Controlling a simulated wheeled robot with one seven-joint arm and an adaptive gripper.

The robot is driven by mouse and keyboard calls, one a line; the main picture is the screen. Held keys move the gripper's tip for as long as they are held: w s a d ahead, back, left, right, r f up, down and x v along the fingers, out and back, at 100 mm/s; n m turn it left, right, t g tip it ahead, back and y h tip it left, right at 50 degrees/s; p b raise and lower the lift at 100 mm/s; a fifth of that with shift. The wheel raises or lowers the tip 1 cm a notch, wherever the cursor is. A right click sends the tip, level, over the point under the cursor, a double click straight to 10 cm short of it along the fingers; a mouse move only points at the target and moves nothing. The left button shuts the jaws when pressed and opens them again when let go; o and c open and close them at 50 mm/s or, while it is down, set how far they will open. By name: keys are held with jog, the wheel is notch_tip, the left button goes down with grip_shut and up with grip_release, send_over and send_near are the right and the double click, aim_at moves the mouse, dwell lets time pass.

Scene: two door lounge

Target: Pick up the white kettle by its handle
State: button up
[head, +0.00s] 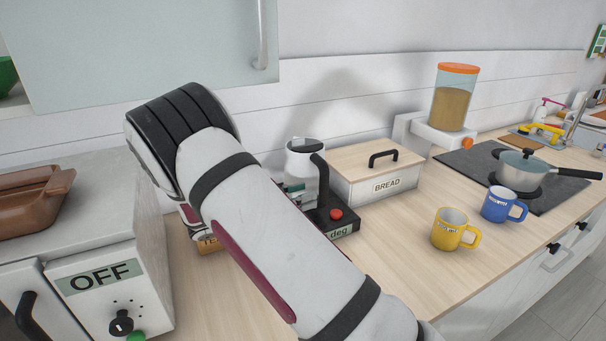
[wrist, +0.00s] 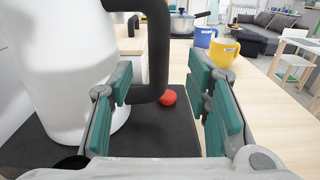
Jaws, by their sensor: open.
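The white kettle (head: 301,158) stands on its black base (head: 345,216) on the counter, partly hidden behind my arm in the head view. Its black handle (head: 322,180) faces right, toward the base's red button. In the wrist view the kettle's white body (wrist: 70,65) fills the left side, and the black handle (wrist: 158,50) comes down ahead of my gripper. My gripper (wrist: 162,100) is open, its green-padded fingers apart. The lower part of the handle shows between the fingers; I cannot tell how deep it sits. In the head view the gripper is mostly hidden by my arm.
A bread box (head: 350,190) stands close behind the kettle. A yellow mug (head: 449,230) and a blue mug (head: 500,205) stand to the right. An appliance marked OFF (head: 150,255) is at left. The counter front between kettle and yellow mug is clear.

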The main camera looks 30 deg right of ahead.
aim_at(324, 185)
jog(key=d, duration=0.2)
jog(key=d+p, duration=0.1)
jog(key=d, duration=0.3)
jog(key=shift+d+r+p, duration=0.25)
jog(key=shift+d+p, duration=0.1)
jog(key=shift+c, duration=0.5)
grip_shut()
